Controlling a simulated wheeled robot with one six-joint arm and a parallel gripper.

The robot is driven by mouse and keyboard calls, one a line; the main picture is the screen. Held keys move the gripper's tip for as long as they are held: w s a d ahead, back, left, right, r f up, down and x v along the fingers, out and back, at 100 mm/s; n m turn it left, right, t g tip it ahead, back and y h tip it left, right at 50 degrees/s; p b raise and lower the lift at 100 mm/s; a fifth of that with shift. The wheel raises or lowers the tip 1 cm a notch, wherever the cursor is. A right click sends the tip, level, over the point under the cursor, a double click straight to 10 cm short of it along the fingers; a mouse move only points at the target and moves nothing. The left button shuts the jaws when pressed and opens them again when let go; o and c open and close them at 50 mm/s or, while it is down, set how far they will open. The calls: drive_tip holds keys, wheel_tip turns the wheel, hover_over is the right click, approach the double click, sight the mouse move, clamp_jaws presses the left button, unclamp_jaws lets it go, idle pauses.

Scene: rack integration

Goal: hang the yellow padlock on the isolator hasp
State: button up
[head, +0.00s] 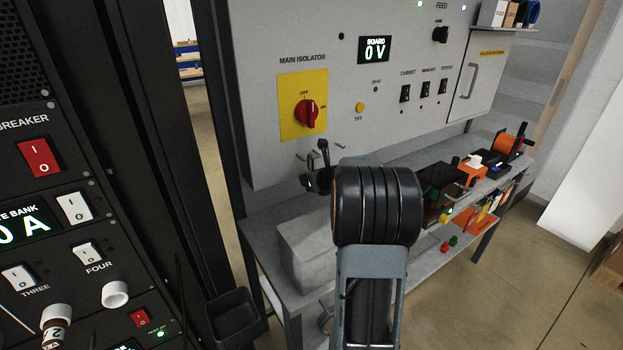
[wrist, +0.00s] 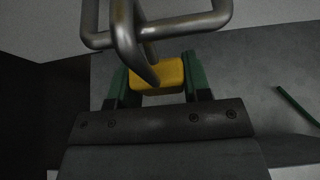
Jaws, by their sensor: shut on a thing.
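The yellow padlock (wrist: 160,76) is held between the green fingers of my gripper (wrist: 157,84) in the wrist view. Its steel shackle (wrist: 126,35) rises toward the camera and overlaps a wider bent steel loop (wrist: 185,24), which looks like part of the isolator hasp. I cannot tell whether the shackle passes through or only crosses in front of it. In the head view my gripper (head: 320,172) is small and dark, just below the yellow main isolator plate (head: 290,112) with its red knob (head: 306,113). The padlock cannot be made out there.
A grey bench (head: 262,228) runs under the board, with a pale box-like block (head: 305,262) on it and tools to the right. The black rack (head: 70,130) with switches stands close on the left. A dark bin (head: 234,315) sits low beside it. Open floor lies at right.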

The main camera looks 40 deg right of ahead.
drive_tip(key=shift+f, duration=0.15)
drive_tip(key=o, duration=1.1)
drive_tip(key=shift+c, duration=0.2)
drive_tip(key=v, duration=1.3)
drive_tip(key=shift+s, duration=0.35)
